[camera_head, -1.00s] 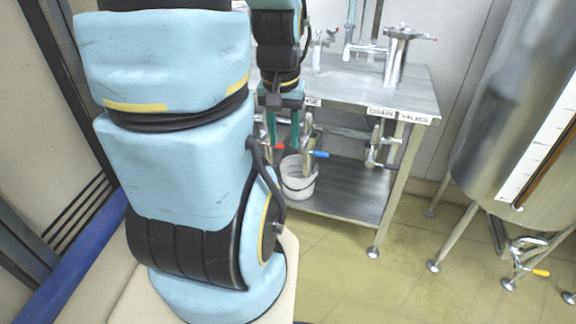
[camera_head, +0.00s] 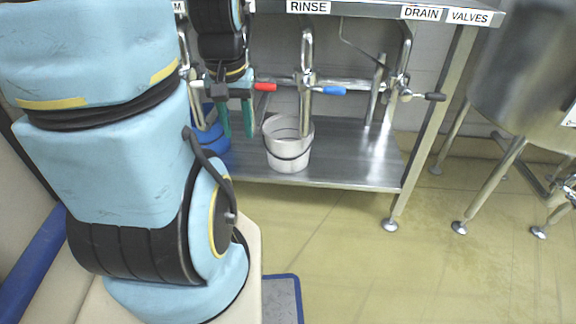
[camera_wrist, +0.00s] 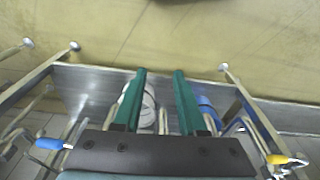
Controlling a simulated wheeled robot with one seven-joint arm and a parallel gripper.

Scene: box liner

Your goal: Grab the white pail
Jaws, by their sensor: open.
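The white pail (camera_head: 288,152) stands upright on the lower metal shelf, below the pipes and valves. A dark handle band crosses its front. In the wrist view the pail (camera_wrist: 149,108) shows between my fingers, partly covered by the left one. My gripper (camera_head: 237,136) hangs pointing down in front of the rack, to the left of the pail in the head view. Its two teal fingers (camera_wrist: 159,76) are apart, with nothing held between them. I cannot tell its exact distance from the pail.
A blue bucket (camera_head: 212,139) stands left of the pail, partly behind my gripper. A red-handled valve (camera_head: 265,87) and a blue-handled valve (camera_head: 333,90) hang above the shelf. The shelf (camera_head: 355,160) is clear right of the pail. A steel tank (camera_head: 530,85) stands at right.

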